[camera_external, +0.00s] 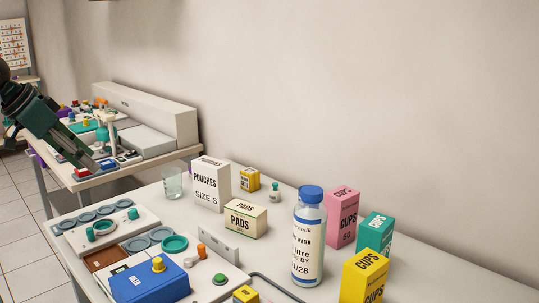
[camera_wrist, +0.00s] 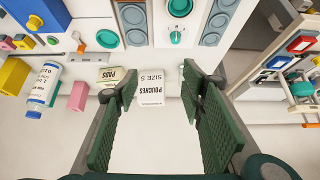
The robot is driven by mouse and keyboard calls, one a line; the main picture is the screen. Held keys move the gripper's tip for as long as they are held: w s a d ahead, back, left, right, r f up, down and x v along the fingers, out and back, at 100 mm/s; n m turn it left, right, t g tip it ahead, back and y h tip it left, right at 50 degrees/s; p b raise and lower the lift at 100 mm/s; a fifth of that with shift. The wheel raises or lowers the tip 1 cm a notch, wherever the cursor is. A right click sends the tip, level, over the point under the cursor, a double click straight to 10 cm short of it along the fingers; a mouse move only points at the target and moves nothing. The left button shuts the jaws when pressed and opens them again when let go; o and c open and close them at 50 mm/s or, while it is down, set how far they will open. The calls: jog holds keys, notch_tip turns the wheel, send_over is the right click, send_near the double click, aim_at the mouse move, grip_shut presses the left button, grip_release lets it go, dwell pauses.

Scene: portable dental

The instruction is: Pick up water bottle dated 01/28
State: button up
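The water bottle (camera_external: 309,238) has a blue cap and a white label that reads "1 litre" and ends in "1/28"; the front of the date is cut off by the curve. It stands upright on the white table, in front of the pink cups box. In the wrist view the bottle (camera_wrist: 44,88) is at the far left. In the external view my gripper (camera_external: 95,165) is at the left, above the far table, away from the bottle.
A pink cups box (camera_external: 341,218), a teal cups box (camera_external: 374,236) and a yellow cups box (camera_external: 362,277) stand close to the bottle. A pads box (camera_external: 245,219), a pouches box (camera_external: 211,185) and a clear glass (camera_external: 172,183) stand farther back. Trays and a blue box (camera_external: 150,283) fill the front left.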

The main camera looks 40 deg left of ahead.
dwell(0.4)
jog(key=o, duration=0.7)
jog(key=shift+w+r, duration=0.1)
